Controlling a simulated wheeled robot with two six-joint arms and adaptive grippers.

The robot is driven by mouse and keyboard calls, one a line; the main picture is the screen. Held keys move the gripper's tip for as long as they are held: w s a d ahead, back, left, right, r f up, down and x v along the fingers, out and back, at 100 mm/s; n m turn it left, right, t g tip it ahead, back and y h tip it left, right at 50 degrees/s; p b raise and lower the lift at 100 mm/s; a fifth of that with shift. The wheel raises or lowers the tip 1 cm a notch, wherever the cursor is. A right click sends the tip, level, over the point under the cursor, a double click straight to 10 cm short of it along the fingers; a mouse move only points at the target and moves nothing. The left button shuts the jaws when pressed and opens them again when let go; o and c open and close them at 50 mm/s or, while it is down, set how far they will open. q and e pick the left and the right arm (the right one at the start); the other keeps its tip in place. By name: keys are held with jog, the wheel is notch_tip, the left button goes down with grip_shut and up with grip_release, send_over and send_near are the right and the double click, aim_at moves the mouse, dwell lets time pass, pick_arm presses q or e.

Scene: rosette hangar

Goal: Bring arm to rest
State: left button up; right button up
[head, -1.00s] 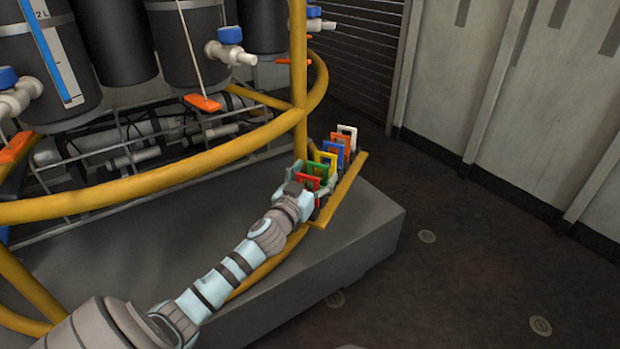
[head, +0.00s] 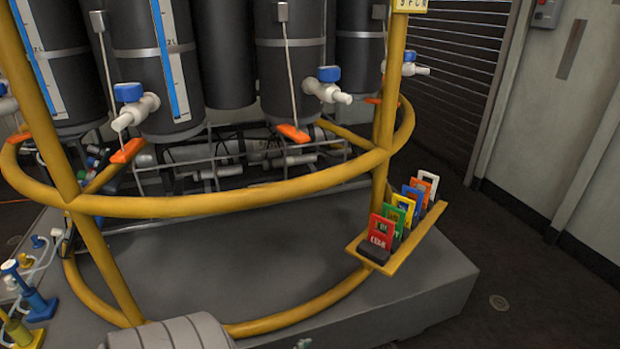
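A grey link of my arm shows at the bottom edge, left of centre. A small pale teal bit at the bottom edge, right of that link, looks like the tip of my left gripper (head: 303,343); too little shows to tell if it is open or shut. My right gripper is not in view. Several coloured cards stand in a row in a yellow-edged rack at the right, with a red card (head: 381,231) in front and a white card (head: 429,186) at the back. No gripper is near them.
A yellow tubular frame (head: 230,206) with dark cylinders and blue-handled taps (head: 328,85) stands on a grey plinth (head: 210,262). Blue and yellow fittings (head: 35,303) are at the lower left. Open dark floor (head: 520,270) lies to the right.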

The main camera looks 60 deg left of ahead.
pick_arm(q)
jog(key=s+d+f+m+g+h, duration=0.1)
jog(key=s+d+f+g+h, duration=0.2)
jog(key=s+d+f, duration=0.9)
jog(key=shift+s+d+f+m+g, duration=0.15)
jog(key=shift+s+d+m+g, duration=0.2)
jog(key=shift+g, duration=0.25)
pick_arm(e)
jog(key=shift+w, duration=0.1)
pick_arm(q)
jog(key=shift+w, duration=0.1)
